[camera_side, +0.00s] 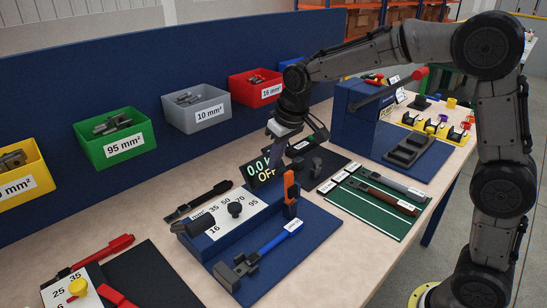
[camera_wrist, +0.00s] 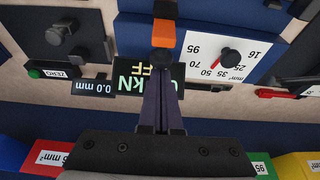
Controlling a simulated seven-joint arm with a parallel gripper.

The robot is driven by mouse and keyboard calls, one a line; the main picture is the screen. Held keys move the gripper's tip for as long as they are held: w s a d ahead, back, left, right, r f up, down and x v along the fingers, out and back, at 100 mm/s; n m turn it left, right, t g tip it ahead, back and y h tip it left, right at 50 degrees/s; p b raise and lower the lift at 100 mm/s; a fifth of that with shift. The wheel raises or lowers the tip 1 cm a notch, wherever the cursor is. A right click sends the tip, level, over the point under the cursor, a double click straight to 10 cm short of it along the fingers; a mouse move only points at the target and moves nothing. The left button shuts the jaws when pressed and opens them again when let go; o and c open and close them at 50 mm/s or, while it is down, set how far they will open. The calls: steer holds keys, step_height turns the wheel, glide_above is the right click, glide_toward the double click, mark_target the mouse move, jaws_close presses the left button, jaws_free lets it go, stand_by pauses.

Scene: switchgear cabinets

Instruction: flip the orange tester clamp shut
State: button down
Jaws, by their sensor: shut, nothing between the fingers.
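The orange clamp (camera_side: 291,190) stands upright on the right end of the blue tester block (camera_side: 222,236) in the side view. In the wrist view the orange clamp (camera_wrist: 163,34) is at the top middle, with a dark round part just below it. My gripper (camera_side: 276,134) points down above and behind the clamp, over the display (camera_side: 265,171). In the wrist view my gripper (camera_wrist: 161,82) is shut and empty, its fingers pointing toward the clamp and partly covering the display. I cannot tell whether the fingertips touch the dark round part.
The tester dial (camera_side: 235,209) is left of the clamp. A blue-handled tool (camera_side: 278,238) lies in front on the blue mat. Green (camera_side: 116,138), grey (camera_side: 197,107) and red (camera_side: 256,85) bins line the back panel. A blue stand (camera_side: 356,118) rises to the right.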

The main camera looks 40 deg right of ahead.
steer(key=shift+s, duration=0.1)
steer(key=shift+s+r+t, duration=0.15)
steer(key=shift+s+t, duration=0.1)
steer(key=shift+t, duration=0.05)
